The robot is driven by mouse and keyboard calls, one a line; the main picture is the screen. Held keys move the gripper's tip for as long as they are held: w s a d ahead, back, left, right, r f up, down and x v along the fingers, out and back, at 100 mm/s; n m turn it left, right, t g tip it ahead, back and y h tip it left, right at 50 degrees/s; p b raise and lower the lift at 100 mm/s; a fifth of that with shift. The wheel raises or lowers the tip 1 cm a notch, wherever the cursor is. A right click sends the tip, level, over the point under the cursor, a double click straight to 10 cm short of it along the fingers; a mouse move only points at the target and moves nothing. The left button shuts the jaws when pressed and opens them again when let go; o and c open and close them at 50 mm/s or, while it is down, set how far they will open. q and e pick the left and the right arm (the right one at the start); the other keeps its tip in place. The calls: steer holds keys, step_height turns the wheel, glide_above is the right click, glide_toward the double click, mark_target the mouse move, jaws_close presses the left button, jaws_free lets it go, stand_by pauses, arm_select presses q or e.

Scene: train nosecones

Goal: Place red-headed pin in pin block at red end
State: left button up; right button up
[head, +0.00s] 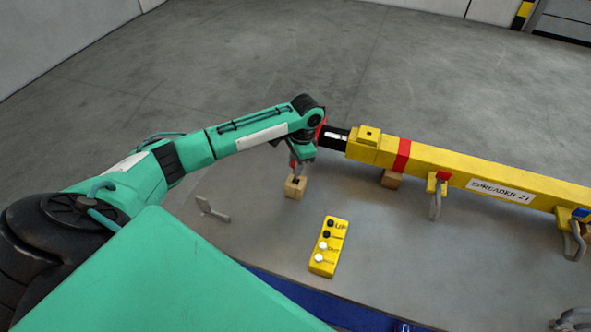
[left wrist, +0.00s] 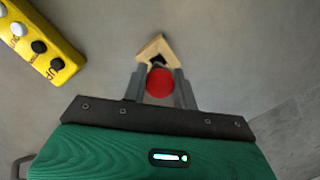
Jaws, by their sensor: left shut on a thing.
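My left gripper (head: 298,167) points down just above a small wooden block (head: 296,187) with a dark opening in its top. It is shut on the red-headed pin, whose round red head (left wrist: 160,83) shows between the two fingers in the left wrist view. The wooden block also shows there (left wrist: 152,46), just beyond the fingertips. The pin's shank is hidden below its head, so I cannot tell whether its tip is in the block. The yellow spreader beam (head: 480,178) has a red band (head: 402,155) near its left end. My right gripper is not in view.
A yellow button box (head: 328,247) lies on the grey table (head: 400,270) in front of the block. A small grey bracket (head: 212,210) stands to the left. Grey shackles (head: 436,205) hang under the beam, which stretches right. The table's front middle is clear.

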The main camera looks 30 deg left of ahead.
arm_select(q)
step_height(320, 180, down, 3)
steer(key=shift+s+r, duration=0.1)
steer(key=shift+r, duration=0.1)
steer(key=shift+f, duration=0.45)
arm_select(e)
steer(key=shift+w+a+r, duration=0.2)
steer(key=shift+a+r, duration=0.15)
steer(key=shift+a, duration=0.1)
arm_select(q)
steer(key=o, duration=1)
steer(key=shift+f, duration=0.1)
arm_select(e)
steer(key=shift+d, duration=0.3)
arm_select(q)
steer(key=shift+r, duration=0.5)
steer(key=r, duration=0.3)
steer(key=w+r+b, duration=0.1)
steer(key=r, duration=0.3)
steer(key=d+r+b, duration=0.1)
steer(key=r, duration=0.3)
steer(key=shift+w+r, duration=0.1)
steer(key=shift+w, duration=0.2)
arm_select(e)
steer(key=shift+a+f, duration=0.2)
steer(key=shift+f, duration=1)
